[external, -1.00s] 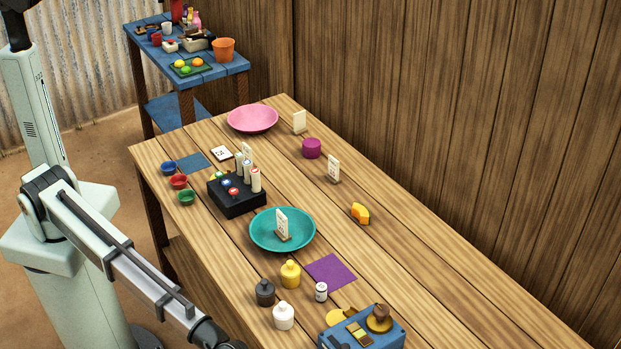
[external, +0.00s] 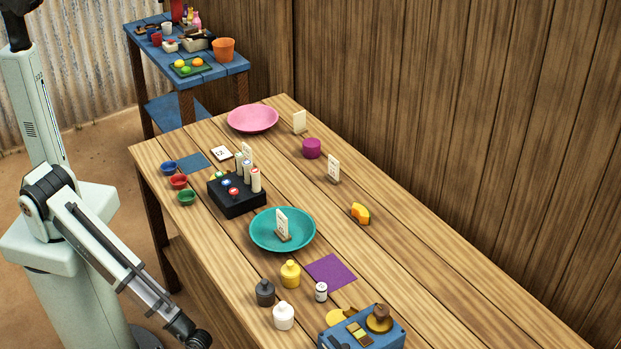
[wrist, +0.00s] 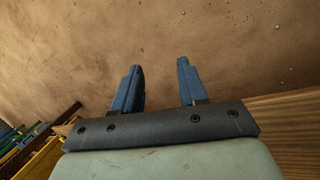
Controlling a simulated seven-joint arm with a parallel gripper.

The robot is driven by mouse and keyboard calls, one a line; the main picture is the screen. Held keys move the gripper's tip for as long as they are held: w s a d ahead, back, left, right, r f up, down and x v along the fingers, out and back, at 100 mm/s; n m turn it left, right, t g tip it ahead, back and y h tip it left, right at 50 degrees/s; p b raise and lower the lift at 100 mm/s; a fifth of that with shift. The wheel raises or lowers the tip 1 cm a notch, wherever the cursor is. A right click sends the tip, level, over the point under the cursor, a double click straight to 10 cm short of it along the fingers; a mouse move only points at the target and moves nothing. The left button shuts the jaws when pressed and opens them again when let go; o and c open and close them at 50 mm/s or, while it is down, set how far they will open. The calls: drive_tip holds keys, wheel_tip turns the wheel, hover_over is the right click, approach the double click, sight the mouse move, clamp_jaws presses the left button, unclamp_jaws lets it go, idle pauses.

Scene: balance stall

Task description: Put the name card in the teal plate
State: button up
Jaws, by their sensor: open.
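A white name card (external: 282,222) on a small brown base stands upright inside the teal plate (external: 262,240), near the middle of the table. Other similar white cards stand on the table: one card (external: 333,169) right of centre, one card (external: 299,122) by the pink plate, and one card (external: 247,153) partly hidden behind the black rack. My gripper (wrist: 158,88) is open and empty in the wrist view, over bare floor beside the table. In the external view the end of my arm is cut off at the bottom edge, so the fingers are hidden there.
A pink plate (external: 252,119) lies at the far end. The black rack (external: 236,196) holds upright pieces. Several bottles, including a yellow bottle (external: 290,274), and a blue box (external: 362,332) stand at the near end. A purple mat (external: 330,271) and an orange piece (external: 360,213) lie nearby. The right side is mostly clear.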

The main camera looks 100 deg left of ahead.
drive_tip(key=s+a+m+g+y, duration=0.1)
drive_tip(key=s+a+g, duration=0.1)
drive_tip(key=s+a, duration=0.5)
drive_tip(key=s+a+f+m+g+y, duration=0.1)
drive_tip(key=s+a, duration=0.5)
drive_tip(key=s, duration=0.6)
drive_tip(key=s+a+m+g+y, duration=0.1)
drive_tip(key=s+a+m+g, duration=0.2)
drive_tip(key=s+a, duration=0.4)
drive_tip(key=s+g, duration=0.1)
drive_tip(key=s, duration=0.2)
drive_tip(key=shift+s+a+f+y, duration=0.15)
drive_tip(key=shift+s+a+y, duration=0.1)
drive_tip(key=shift+a+y, duration=0.15)
